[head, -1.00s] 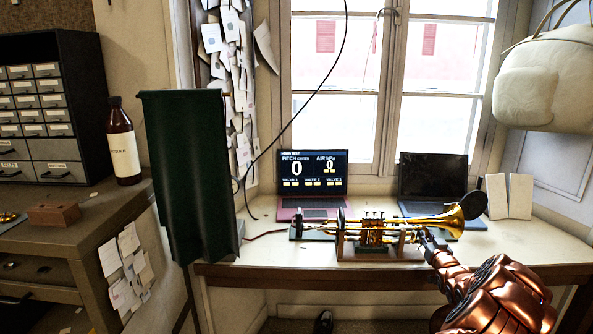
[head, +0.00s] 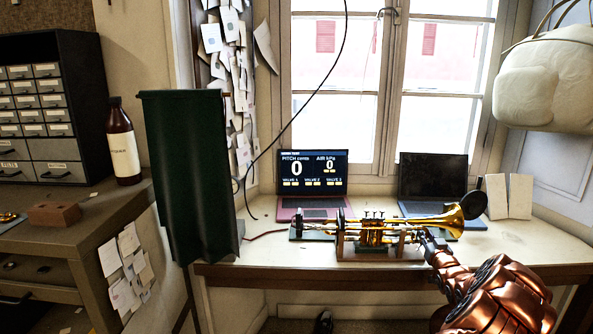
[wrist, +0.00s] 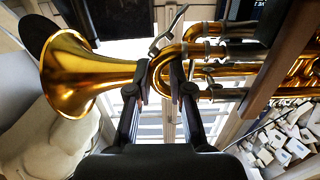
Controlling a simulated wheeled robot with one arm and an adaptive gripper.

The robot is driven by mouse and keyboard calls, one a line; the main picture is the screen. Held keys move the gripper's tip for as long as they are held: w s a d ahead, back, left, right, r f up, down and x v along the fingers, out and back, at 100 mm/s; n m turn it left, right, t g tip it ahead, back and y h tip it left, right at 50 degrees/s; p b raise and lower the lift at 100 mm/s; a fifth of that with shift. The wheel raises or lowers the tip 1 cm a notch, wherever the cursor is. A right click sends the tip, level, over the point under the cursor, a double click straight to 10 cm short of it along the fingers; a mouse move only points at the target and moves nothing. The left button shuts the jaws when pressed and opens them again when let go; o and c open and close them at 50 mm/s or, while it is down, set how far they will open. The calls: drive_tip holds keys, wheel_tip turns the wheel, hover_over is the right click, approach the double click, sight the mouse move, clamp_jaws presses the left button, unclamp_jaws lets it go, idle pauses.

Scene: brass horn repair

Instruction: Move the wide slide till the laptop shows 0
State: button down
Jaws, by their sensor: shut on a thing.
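The brass horn (head: 400,226) lies level in a wooden cradle on the bench, its bell (head: 458,217) to the right. In the wrist view the bell (wrist: 70,75) is at the left. My gripper (head: 424,238) is at the horn's right part, below the bell. In the wrist view my gripper (wrist: 161,75) has its fingers on either side of the curved end of the wide slide (wrist: 163,68) and is shut on it.
A second laptop (head: 433,178) with a dark screen stands right of the first. White cards (head: 509,197) stand at the bench's right. A dark green cloth (head: 188,170) hangs left of the bench. A pale bag (head: 545,80) hangs at the upper right.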

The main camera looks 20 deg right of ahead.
drive_tip(key=c, duration=1)
unclamp_jaws()
drive_tip(key=shift+s, duration=0.1)
